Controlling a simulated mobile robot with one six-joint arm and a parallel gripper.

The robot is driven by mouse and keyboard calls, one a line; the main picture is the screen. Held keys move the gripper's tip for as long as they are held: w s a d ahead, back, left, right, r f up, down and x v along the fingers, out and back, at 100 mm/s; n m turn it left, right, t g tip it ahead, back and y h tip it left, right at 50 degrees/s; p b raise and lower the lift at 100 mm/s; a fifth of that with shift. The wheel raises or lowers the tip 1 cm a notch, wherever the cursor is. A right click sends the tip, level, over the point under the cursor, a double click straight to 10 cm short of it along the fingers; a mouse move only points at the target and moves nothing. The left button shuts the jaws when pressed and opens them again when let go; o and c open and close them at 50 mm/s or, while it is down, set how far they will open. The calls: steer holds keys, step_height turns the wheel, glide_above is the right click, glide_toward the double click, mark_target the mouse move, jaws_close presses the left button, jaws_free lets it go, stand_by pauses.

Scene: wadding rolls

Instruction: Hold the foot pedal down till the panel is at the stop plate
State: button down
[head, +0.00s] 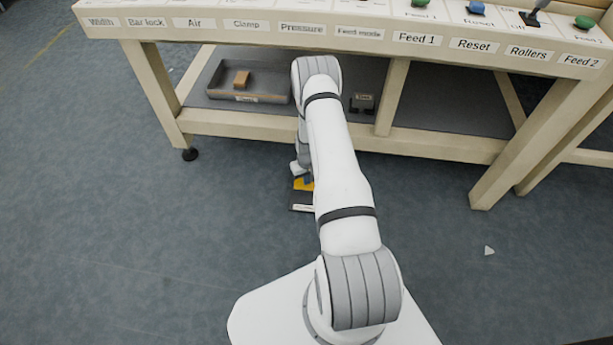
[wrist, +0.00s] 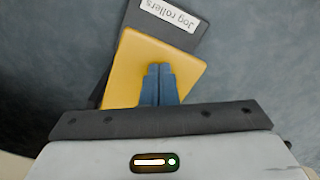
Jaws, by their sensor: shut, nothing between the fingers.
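The foot pedal is a yellow plate (wrist: 128,62) on a dark base (wrist: 189,22) with a label reading "Jog rollers", on the floor. In the head view the yellow plate (head: 302,184) shows beside my arm, partly covered by it. My gripper (wrist: 159,70) has its blue fingers shut together with nothing between them. The fingertips are over the yellow plate; I cannot tell whether they press on it. My gripper also shows in the head view (head: 307,181), at the pedal. The panel and the stop plate are not in view.
A cream workbench (head: 230,120) stands beyond the pedal, with labelled controls along its front edge. Its lower shelf (head: 445,110) bears a grey tray (head: 215,85) with a brown block (head: 241,79), and a small dark box (head: 362,102). A pale scrap (head: 488,250) lies on the otherwise open floor at right.

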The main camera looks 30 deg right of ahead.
steer(key=shift+f+b, duration=0.95)
steer(key=shift+f, duration=0.35)
steer(key=shift+s, duration=0.1)
stand_by(1.1)
stand_by(0.4)
steer(key=shift+r+p, duration=2.8)
steer(key=shift+r, duration=1.8)
steer(key=shift+f, duration=0.1)
